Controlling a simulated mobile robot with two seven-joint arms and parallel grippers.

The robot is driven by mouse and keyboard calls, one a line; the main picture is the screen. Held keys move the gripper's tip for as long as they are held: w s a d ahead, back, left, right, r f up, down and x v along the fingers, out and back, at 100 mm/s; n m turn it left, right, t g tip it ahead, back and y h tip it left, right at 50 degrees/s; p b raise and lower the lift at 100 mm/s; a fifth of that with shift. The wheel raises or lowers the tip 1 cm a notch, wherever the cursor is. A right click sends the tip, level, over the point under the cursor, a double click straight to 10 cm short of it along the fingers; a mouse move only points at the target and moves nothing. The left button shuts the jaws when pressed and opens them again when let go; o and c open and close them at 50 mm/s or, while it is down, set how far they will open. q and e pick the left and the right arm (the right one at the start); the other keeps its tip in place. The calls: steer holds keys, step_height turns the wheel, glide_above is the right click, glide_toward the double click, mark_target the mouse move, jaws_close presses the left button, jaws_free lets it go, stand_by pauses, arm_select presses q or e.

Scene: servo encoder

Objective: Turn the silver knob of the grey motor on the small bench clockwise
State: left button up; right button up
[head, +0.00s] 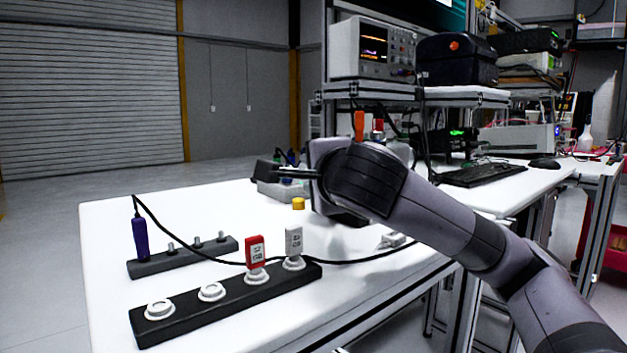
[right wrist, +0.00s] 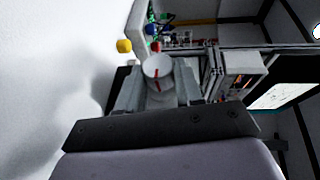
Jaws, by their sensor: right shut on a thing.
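In the right wrist view, the silver knob (right wrist: 157,68) shows as a pale round end with a red line across it. My right gripper (right wrist: 158,88) has one finger on each side of the knob and is shut on it. My left gripper is in neither view.
A yellow knob-like piece (head: 298,204) stands close to my wrist. A black strip (head: 170,329) with white sockets, a red plug (head: 256,252) and a white plug (head: 293,241) lies in front. A smaller dark strip (head: 150,268) and black cable lie behind it.

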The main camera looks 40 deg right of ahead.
steer(key=o, duration=1)
steer(key=shift+o, duration=0.2)
steer(key=p+v, duration=0.1)
steer(key=v, duration=0.6)
